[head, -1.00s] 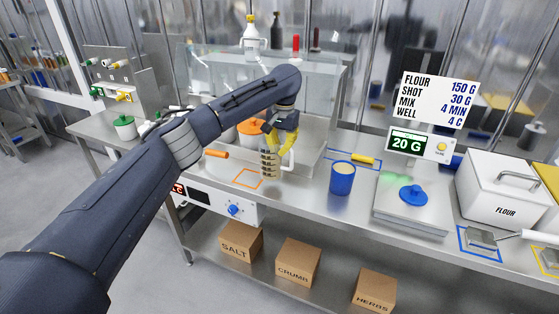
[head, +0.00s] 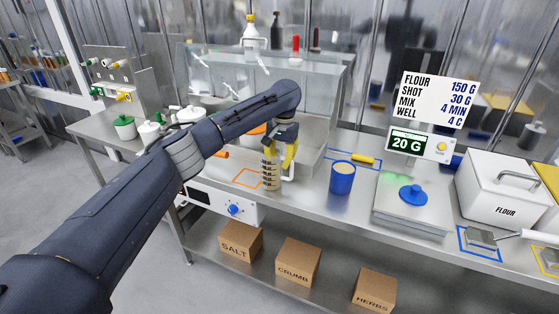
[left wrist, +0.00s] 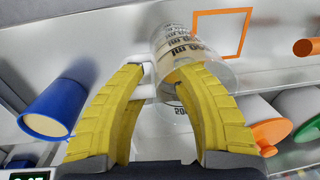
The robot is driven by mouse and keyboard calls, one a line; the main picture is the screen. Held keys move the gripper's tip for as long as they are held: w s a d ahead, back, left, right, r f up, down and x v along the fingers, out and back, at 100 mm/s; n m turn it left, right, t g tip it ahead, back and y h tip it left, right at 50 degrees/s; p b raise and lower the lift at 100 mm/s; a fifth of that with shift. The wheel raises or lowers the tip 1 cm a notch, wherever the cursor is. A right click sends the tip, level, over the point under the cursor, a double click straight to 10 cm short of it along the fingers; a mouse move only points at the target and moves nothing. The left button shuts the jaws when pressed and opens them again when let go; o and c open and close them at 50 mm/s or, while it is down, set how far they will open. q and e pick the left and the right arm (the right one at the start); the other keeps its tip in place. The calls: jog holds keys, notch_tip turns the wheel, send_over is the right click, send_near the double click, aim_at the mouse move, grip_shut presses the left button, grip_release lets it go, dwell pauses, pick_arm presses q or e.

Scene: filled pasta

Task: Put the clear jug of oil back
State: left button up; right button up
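The clear jug of oil (head: 270,175), with dark measuring marks and a white handle, stands upright beside the right edge of an orange outline (head: 248,179) in the head view. My left gripper (head: 281,160) is at the jug's upper handle side, its yellow fingers reaching down. In the left wrist view, the jug (left wrist: 185,42) is at the fingertips (left wrist: 158,78), close to the orange outline (left wrist: 221,33). The fingers appear shut on the jug by its handle side, though the contact is partly hidden. I cannot tell whether its base touches the counter. My right gripper is out of view.
A blue cup (head: 342,178) stands to the right of the jug. A scale (head: 411,205) and flour bin (head: 505,192) are farther right. A clear panel rises behind.

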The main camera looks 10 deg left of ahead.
pick_arm(q)
notch_tip(320, 180, up, 12)
jog(key=d, duration=0.1)
dwell(0.8)
